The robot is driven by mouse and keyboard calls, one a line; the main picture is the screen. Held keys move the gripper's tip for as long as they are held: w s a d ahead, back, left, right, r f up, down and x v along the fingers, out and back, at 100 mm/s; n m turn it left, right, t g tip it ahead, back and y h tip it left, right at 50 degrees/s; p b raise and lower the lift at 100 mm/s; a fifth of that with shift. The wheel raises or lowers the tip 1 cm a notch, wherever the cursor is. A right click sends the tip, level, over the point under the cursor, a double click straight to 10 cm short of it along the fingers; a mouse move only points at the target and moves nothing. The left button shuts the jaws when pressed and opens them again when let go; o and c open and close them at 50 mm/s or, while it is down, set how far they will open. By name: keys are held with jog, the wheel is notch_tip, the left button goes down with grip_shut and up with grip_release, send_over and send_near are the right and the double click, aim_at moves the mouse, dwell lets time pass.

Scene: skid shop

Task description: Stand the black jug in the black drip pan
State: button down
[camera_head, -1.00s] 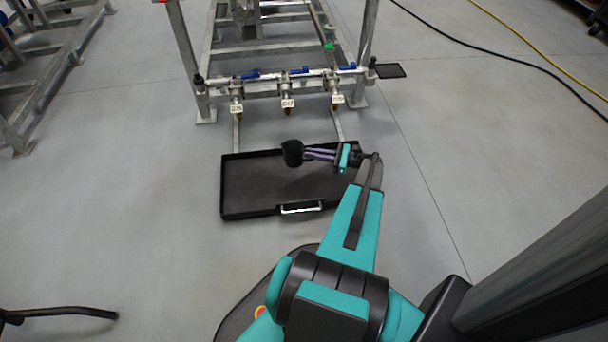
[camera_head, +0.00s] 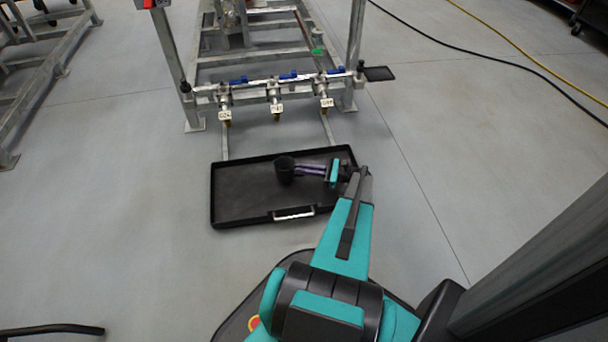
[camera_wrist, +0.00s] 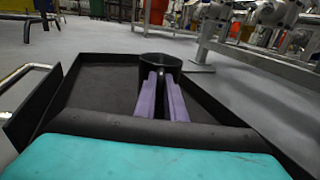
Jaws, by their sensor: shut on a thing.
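The black drip pan (camera_head: 240,205) lies on the floor in front of the metal skid, its silver handle toward me. The black jug (camera_head: 285,171) is over the right half of the pan in the head view. It looks about upright, its round open top showing. In the wrist view the jug (camera_wrist: 160,66) is at the fingertips, with the pan (camera_wrist: 95,90) around and below it. My gripper (camera_head: 298,170) reaches in level from the right, its purple fingers shut on the jug. I cannot tell whether the jug's base touches the pan floor.
The skid's pipe rail with several blue-handled valves (camera_head: 275,82) and tags runs just behind the pan. A small black tray (camera_head: 379,73) is at the skid's right. Black and yellow hoses cross the floor at upper right. Floor left of the pan is clear.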

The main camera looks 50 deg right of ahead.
jog(key=shift+f+b, duration=0.3)
jog(key=shift+f, duration=0.9)
jog(key=shift+f, duration=0.1)
jog(key=c, duration=1.8)
grip_release()
jog(key=shift+c, duration=0.2)
jog(key=shift+s+r, duration=0.1)
jog(key=shift+r, duration=0.1)
jog(key=shift+s+d+p, duration=0.25)
jog(key=shift+s+p, duration=0.05)
jog(key=p+v, duration=0.2)
jog(key=v, duration=0.7)
jog(key=shift+s+d+f, duration=0.15)
jog(key=shift+s+f, duration=0.1)
jog(key=shift+s, duration=0.1)
jog(key=shift+s+d+r, duration=0.15)
jog(key=shift+s+d, duration=0.15)
jog(key=shift+s, duration=0.3)
